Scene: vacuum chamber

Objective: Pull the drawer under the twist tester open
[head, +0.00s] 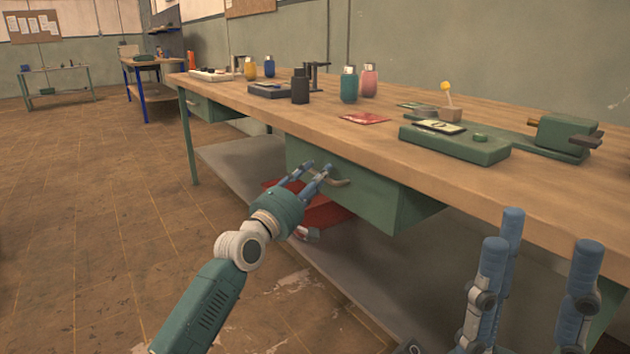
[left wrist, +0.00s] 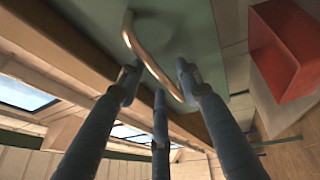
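The green drawer (head: 376,193) hangs under the wooden workbench top, with its front towards me; it looks shut. Above it stands a green device with a display (head: 455,143), which I take to be the twist tester. A curved metal handle (head: 341,183) sits on the drawer front; it also shows in the left wrist view (left wrist: 151,62). My left gripper (head: 318,168) is at the handle with its fingers spread. In the left wrist view the handle runs between the fingertips, with no clear grip on it. My right gripper (head: 541,235) is open and empty at the lower right.
The workbench (head: 540,190) carries bottles, a red card (head: 364,118) and a clamp-like green block (head: 566,137). A red box (head: 325,212) lies on the grey lower shelf (head: 240,160) beneath the drawer. Another green drawer (head: 208,105) is further left. The floor at left is clear.

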